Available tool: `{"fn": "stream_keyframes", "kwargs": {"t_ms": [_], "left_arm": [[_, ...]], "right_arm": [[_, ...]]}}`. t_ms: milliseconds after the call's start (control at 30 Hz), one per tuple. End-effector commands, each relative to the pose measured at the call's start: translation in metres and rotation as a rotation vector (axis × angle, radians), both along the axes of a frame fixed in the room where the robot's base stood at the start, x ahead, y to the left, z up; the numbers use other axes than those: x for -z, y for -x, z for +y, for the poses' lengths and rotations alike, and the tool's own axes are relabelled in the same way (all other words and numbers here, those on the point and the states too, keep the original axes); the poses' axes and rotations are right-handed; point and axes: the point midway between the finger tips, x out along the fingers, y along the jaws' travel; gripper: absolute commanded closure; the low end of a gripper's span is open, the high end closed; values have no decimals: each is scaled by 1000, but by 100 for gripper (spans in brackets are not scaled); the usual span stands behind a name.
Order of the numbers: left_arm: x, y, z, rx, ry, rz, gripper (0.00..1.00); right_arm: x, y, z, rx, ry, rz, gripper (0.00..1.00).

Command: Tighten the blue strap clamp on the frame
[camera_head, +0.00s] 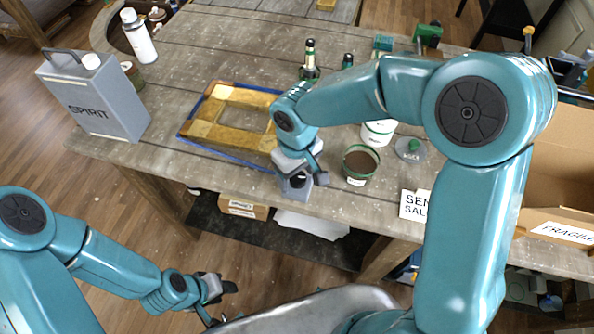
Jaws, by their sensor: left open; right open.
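A gilt frame (200,129) lies flat on the wooden workbench. A blue strap (219,156) runs along its outer left and front edges. My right gripper (304,181) is open, pointing down near the bench's front edge, just right of the frame's front right corner. My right arm and gripper cover that corner, so I cannot make out the strap's clamp or whether the gripper touches it. My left gripper (221,302) is open and low in front of the bench, away from the frame.
A grey SPIRIT can (95,98) stands at the bench's left end. A brown-filled pot (359,165) stands right of my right gripper, with a white tub (378,133) behind it. Bottles (310,62) stand behind the frame. A cardboard box (562,150) is at the right.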

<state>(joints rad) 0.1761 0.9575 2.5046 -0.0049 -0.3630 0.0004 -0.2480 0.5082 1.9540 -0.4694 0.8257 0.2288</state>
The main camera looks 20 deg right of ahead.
Motion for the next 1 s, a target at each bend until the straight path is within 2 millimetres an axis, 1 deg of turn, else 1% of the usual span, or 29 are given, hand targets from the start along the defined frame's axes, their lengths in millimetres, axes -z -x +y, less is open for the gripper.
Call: {"fn": "stream_keyframes", "kwargs": {"t_ms": [133,167,200,267,300,333,667,867,1000], "left_arm": [[0,0,0,0,0,0,57],[0,0,0,0,0,0,57],[0,0,0,0,0,0,57],[0,0,0,0,0,0,57],[0,0,0,0,0,0,57],[0,0,0,0,0,0,57],[5,0,0,0,0,0,57],[18,0,0,0,0,0,57],[30,0,0,0,0,0,57]], "right_arm": [[0,0,0,0,0,0,31],[0,0,0,0,0,0,35],[0,0,0,0,0,0,48],[0,0,0,0,0,0,67],[0,0,0,0,0,0,80],[0,0,0,0,0,0,87],[1,0,0,32,-1,-2,87],[2,-1,0,133,-2,-4,87],[3,-1,0,247,-2,-5,87]]}}
